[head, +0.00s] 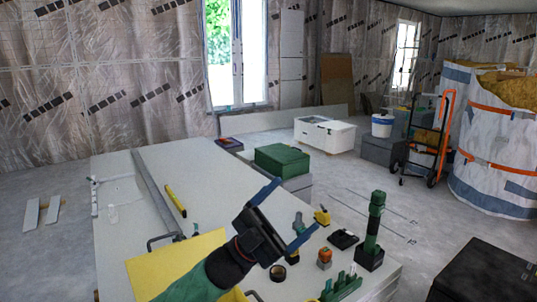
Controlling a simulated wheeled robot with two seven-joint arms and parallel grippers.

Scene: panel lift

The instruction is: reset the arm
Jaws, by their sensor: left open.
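My left gripper (298,204) is in the lower middle of the head view, at the end of my green and black arm. Its two blue-grey fingers are spread wide apart with nothing between them. It is over the right part of a large pale worktable (130,222); the height above the top is hard to judge. My right gripper is not in view.
On the table are a yellow sheet (160,272), a yellow tool (175,201), a long metal bar (153,185), a black tape roll (278,273), an orange-topped item (324,256) and an upright green tool (374,222). A green case (282,160) stands behind.

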